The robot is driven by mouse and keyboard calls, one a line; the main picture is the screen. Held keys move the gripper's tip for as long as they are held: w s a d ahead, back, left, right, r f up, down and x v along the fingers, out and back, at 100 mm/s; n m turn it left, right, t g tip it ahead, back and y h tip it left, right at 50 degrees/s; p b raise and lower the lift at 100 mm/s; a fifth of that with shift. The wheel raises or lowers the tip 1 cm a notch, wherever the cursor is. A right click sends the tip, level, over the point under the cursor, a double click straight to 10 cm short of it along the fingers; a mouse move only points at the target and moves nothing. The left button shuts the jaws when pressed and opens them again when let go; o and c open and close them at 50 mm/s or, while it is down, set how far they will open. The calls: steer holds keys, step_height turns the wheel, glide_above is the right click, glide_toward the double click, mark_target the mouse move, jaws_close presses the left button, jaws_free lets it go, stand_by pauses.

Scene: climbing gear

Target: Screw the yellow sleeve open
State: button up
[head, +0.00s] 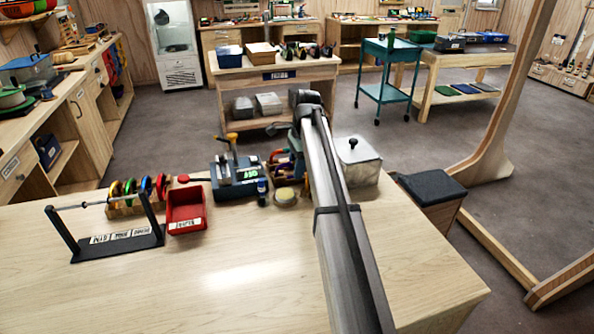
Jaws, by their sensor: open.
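I cannot single out the yellow sleeve with certainty. Colored rings or clips, some yellow, sit in a wooden rack (124,208) at the left of the table. My arm reaches forward from the bottom of the picture, over the table, to a dark joint near the far edge. The fingers of my gripper do not show; the arm's end appears hidden behind its own link.
A red bin (186,211) and a black stand with a raised bar (117,241) stand at the left of the table (230,290). A metal box (358,162) is right of my arm. The front is clear.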

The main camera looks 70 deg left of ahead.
steer(key=shift+d, duration=0.3)
steer(key=shift+r, duration=1.3)
steer(key=shift+r, duration=0.1)
steer(key=shift+a, duration=0.1)
steer(key=shift+a, duration=0.6)
steer(key=shift+f, duration=1.45)
